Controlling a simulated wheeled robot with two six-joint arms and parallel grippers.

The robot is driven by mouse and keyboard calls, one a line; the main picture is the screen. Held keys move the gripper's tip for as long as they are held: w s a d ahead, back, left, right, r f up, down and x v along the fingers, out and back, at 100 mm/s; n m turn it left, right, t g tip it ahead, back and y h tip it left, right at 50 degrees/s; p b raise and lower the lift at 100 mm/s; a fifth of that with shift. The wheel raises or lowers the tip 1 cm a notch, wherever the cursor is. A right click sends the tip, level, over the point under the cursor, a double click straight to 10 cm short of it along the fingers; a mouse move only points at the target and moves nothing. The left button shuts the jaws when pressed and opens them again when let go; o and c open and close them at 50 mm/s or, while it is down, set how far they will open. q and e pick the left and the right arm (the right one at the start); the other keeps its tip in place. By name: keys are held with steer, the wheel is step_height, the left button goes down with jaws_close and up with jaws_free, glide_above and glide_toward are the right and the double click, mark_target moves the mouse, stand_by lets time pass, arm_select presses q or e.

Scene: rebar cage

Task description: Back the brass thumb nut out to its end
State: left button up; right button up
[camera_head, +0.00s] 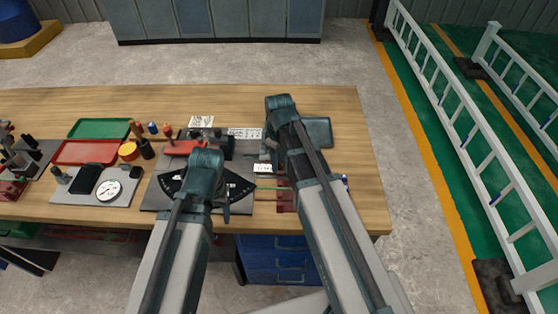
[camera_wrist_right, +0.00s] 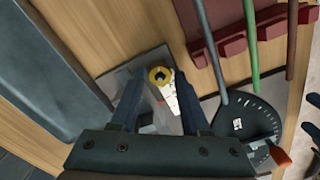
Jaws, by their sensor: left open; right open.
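The brass thumb nut (camera_wrist_right: 158,75) shows in the right wrist view as a yellow ring with a dark centre. It is seen end-on above a grey plate, beside a white label. My right gripper (camera_wrist_right: 160,100) is open, with one finger on each side of the nut's line of sight; I cannot tell whether they touch it. In the head view my right gripper (camera_head: 268,150) is over the right part of the bench fixture, and the nut cannot be made out there. My left gripper (camera_head: 225,208) is over the black dial plate (camera_head: 240,187); its fingertips are mostly hidden.
Dark red blocks (camera_wrist_right: 220,40) carrying thin rods stand near the right gripper.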

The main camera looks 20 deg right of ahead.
step_height(320, 180, up, 14)
steer(key=p, duration=1.3)
steer(key=shift+p, duration=0.3)
steer(key=shift+o, duration=0.3)
steer(key=shift+f, duration=0.15)
steer(key=shift+o, duration=1.1)
steer(key=m, duration=1.5)
steer(key=shift+f, duration=0.1)
